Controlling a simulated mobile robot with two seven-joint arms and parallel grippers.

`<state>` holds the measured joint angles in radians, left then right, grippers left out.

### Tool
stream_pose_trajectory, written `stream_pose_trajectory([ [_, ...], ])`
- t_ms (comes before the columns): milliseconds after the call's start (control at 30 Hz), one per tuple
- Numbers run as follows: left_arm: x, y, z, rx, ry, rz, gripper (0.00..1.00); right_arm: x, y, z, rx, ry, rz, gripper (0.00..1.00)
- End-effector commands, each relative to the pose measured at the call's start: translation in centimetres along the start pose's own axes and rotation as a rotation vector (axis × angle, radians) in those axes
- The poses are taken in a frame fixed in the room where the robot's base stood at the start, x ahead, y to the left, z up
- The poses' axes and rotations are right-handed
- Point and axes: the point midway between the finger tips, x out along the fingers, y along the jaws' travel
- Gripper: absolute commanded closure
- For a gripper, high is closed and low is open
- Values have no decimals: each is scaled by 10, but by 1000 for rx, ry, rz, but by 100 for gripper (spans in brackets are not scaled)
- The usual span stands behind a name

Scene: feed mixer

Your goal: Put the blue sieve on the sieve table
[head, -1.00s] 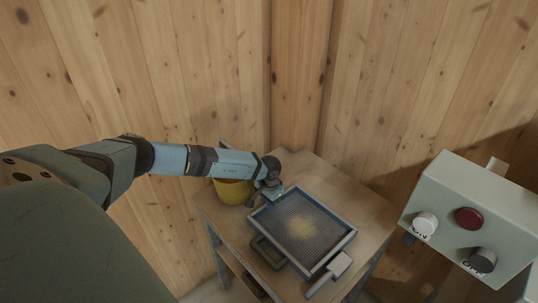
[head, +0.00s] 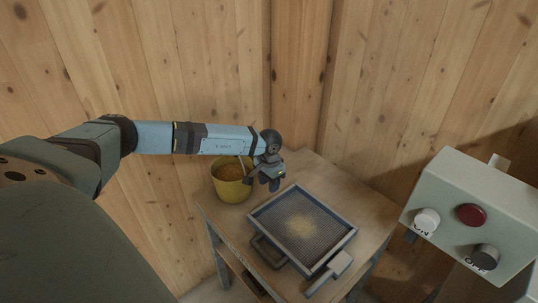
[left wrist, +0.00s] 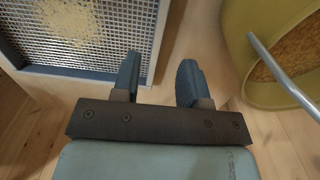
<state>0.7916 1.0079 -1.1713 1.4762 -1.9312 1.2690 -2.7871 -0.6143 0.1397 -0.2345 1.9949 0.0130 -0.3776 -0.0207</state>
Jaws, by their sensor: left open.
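The blue sieve (head: 275,215), a square blue-grey frame with mesh, rests on the wooden sieve table (head: 372,208). A small heap of yellow grain lies on its mesh. The sieve also shows in the left wrist view (left wrist: 115,62), at upper left. My left gripper (head: 269,184) is open and empty beyond the sieve's back left corner, apart from it. Its two fingers show spread in the left wrist view (left wrist: 160,80), with nothing between them. My right gripper is out of view.
A yellow bucket (head: 232,190) of brown feed with a metal handle stands on the table just left of my gripper. A grey control box (head: 445,193) with buttons is at right. Wooden walls close in behind. The table's back right is clear.

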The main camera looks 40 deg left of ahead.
Motion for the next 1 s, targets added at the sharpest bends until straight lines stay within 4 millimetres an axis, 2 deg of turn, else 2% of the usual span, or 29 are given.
stream_pose_trajectory([
  [100, -18, 0, 0, 1, 2, 0, 60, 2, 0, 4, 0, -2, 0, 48],
  [233, -28, 1, 0, -1, 1, 2, 60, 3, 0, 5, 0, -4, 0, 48],
  [300, -27, 11, 1, -14, 2, 29, 60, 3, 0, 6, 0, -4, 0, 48],
  [367, -21, 30, 2, -44, 4, 80, 60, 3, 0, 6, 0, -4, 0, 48],
  [467, -6, 88, 9, -148, 0, 243, 60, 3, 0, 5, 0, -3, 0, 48],
  [567, 5, 168, 22, -332, -48, 487, 60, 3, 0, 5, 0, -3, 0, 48],
  [600, 6, 201, 29, -426, -88, 595, 60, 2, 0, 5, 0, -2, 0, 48],
  [667, 1, 251, 41, -584, -172, 766, 60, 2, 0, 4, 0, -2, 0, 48],
  [700, -5, 284, 50, -704, -250, 882, 60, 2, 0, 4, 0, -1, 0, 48],
  [800, -30, 348, 68, -1022, -506, 1143, 60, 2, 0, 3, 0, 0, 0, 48],
  [900, -60, 388, 80, -1347, -842, 1351, 60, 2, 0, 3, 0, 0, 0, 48],
  [967, -74, 400, 84, -1547, -1080, 1442, 60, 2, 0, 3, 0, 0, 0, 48],
  [1000, -80, 403, 86, -1681, -1252, 1488, 60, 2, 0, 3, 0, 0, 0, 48],
])
